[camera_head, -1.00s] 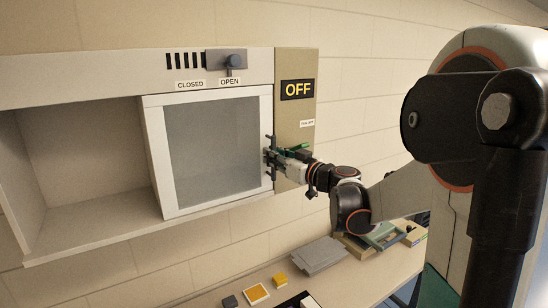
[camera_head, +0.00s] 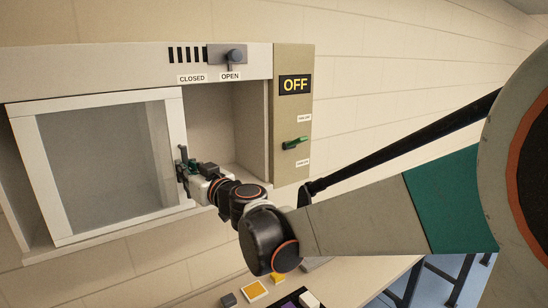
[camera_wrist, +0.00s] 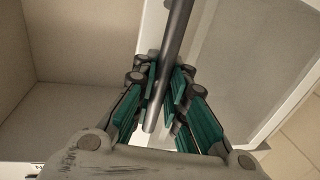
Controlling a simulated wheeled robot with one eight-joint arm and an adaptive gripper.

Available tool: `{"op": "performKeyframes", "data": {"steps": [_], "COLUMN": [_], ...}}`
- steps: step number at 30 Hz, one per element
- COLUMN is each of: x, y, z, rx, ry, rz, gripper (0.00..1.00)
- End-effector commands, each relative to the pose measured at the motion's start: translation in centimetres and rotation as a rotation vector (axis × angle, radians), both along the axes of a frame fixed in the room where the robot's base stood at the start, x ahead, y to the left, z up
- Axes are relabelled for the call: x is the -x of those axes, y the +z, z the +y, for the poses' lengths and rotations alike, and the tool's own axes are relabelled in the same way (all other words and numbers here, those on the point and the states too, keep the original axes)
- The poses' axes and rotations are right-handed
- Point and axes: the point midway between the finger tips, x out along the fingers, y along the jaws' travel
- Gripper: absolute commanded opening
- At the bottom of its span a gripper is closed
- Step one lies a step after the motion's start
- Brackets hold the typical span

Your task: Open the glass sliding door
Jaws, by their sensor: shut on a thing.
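The glass sliding door (camera_head: 100,165) is a white-framed grey pane on the wall cabinet. It stands toward the left part of the cabinet, with an open compartment (camera_head: 210,125) to its right. My gripper (camera_head: 183,172) is at the door's right edge. In the wrist view my gripper (camera_wrist: 165,100) has its green fingers closed around a dark upright bar handle (camera_wrist: 174,50). The lower end of the handle shows between the fingers.
A slider knob (camera_head: 234,57) sits above, by the CLOSED and OPEN labels. An OFF panel (camera_head: 293,130) with a green lever (camera_head: 295,143) is right of the cabinet. Below, a bench (camera_head: 355,285) carries yellow and grey pieces.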

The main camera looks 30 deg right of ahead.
Motion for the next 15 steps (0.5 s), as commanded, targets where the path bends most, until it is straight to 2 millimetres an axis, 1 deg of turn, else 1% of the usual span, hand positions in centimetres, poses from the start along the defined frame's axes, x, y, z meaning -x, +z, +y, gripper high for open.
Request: {"op": "performKeyframes", "data": {"steps": [1, 6, 9, 15], "x": [0.4, 0.5, 0.5, 0.5], "y": [-0.1, -0.1, -0.1, -0.1], "z": [1.3, 3.4, 4.0, 4.4], "rx": [0.000, 0.000, 0.000, 0.000], "ry": [0.009, 0.006, 0.004, 0.003], "rz": [0.000, 0.000, 0.000, 0.000], "gripper": [0.00, 0.00, 0.00, 0.00]}}
